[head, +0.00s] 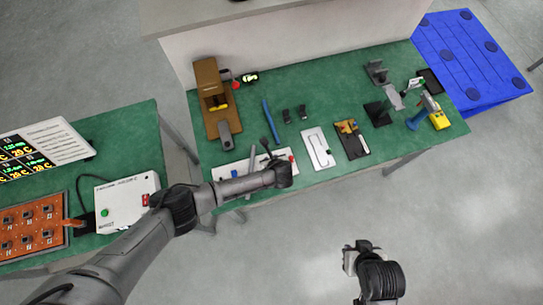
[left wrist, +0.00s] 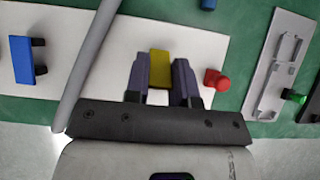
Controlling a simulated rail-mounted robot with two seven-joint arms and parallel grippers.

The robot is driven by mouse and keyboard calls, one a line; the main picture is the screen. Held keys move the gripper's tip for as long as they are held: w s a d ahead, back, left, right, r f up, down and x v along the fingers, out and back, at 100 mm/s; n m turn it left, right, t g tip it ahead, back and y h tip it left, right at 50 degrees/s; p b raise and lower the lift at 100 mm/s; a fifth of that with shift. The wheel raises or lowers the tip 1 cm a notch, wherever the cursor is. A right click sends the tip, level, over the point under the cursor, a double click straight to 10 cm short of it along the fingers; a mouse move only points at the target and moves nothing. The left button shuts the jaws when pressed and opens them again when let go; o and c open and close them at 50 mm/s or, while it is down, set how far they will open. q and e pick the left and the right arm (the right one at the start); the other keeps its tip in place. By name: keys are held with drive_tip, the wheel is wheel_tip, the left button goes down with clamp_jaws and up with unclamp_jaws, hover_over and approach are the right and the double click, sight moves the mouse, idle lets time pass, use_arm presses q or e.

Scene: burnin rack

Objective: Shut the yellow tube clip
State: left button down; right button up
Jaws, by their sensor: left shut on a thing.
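The yellow tube clip (left wrist: 160,68) is on a white board (left wrist: 205,45) in the left wrist view. My left gripper (left wrist: 160,86) has its two dark fingers on either side of it, shut on the clip. A grey tube (left wrist: 88,62) runs slantwise across the board to the left of the clip, apart from it in this view. In the head view my left gripper (head: 284,172) is over the board's right end, and it hides the clip. My right gripper (head: 360,256) hangs over the floor, away from the table; its jaw opening is unclear.
A blue clip (left wrist: 22,60) stands left of the tube and a red knob (left wrist: 216,80) close to the right. A white plate (head: 318,149) and a black tray (head: 351,140) lie farther right on the green table (head: 300,90). A brown fixture (head: 207,80) stands at the back left.

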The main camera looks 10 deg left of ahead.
use_arm(q)
drive_tip(key=shift+s+d+f+t+y, duration=0.1)
drive_tip(key=shift+s+f+t+y, duration=0.15)
drive_tip(key=shift+t, duration=0.2)
drive_tip(key=shift+s+d+f+t+y, duration=0.1)
drive_tip(key=shift+t+y, duration=0.15)
drive_tip(key=shift+t, duration=0.2)
drive_tip(key=shift+s+d+f+t+y+b, duration=0.15)
drive_tip(key=shift+t+y+b, duration=0.1)
drive_tip(key=shift+t, duration=0.25)
drive_tip(key=shift+s+a+f+t+y+b, duration=0.1)
drive_tip(key=shift+t+y+b, duration=0.15)
drive_tip(key=shift+t, duration=0.25)
drive_tip(key=c, duration=1)
unclamp_jaws()
drive_tip(key=shift+o, duration=0.2)
drive_tip(key=p+v, duration=0.2)
drive_tip(key=v, duration=1.1)
drive_tip(key=shift+s+d, duration=0.15)
drive_tip(key=shift+s, duration=0.25)
